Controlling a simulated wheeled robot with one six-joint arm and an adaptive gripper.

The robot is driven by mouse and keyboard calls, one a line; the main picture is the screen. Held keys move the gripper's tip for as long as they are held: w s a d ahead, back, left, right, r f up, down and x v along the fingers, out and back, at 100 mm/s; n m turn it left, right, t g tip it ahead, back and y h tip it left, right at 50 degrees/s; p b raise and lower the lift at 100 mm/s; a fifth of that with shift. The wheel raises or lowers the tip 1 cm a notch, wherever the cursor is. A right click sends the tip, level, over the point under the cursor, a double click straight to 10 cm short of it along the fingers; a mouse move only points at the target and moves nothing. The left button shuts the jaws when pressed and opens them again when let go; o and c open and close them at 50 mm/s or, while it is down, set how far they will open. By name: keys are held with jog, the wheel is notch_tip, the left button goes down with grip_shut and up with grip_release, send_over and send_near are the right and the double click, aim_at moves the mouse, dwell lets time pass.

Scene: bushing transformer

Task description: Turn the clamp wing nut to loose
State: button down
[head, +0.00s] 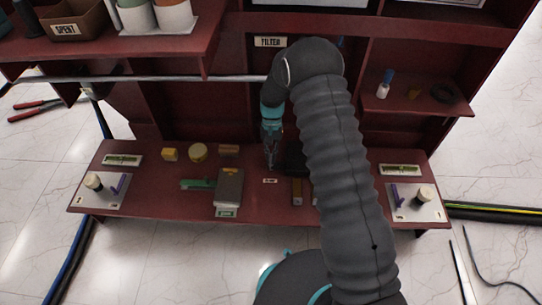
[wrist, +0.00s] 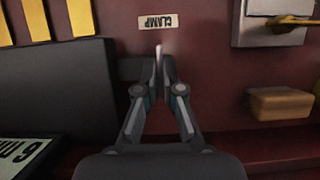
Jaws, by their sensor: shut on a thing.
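The upside-down "CLAMP" label (wrist: 158,21) lies on the red bench just beyond my fingertips in the wrist view; it also shows as a small white tag in the head view (head: 270,181). My gripper (wrist: 159,68) points down at the bench and its fingers are closed on a thin, pale upright piece, which looks like the wing nut (wrist: 159,52). A dark block (wrist: 131,68), perhaps the clamp body, shows behind the fingers and is partly hidden by them. In the head view my gripper (head: 271,165) is small, and the nut cannot be made out.
A large black box (wrist: 55,90) stands close left of my gripper in the wrist view. A tan block (wrist: 282,103) and a grey device (wrist: 252,32) are on the right. In the head view, a grey scale (head: 229,185) and a round tin (head: 198,152) stand left of my gripper.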

jog(key=shift+s+a+f, duration=0.1)
jog(key=shift+s+f, duration=0.1)
jog(key=shift+f, duration=0.05)
jog(key=c, duration=1.3)
grip_release()
jog(key=shift+a, duration=0.1)
jog(key=shift+w+d+r, duration=0.1)
jog(key=shift+d, duration=0.1)
jog(key=shift+w+r, duration=0.1)
jog(key=v, duration=0.7)
jog(key=shift+r, duration=0.1)
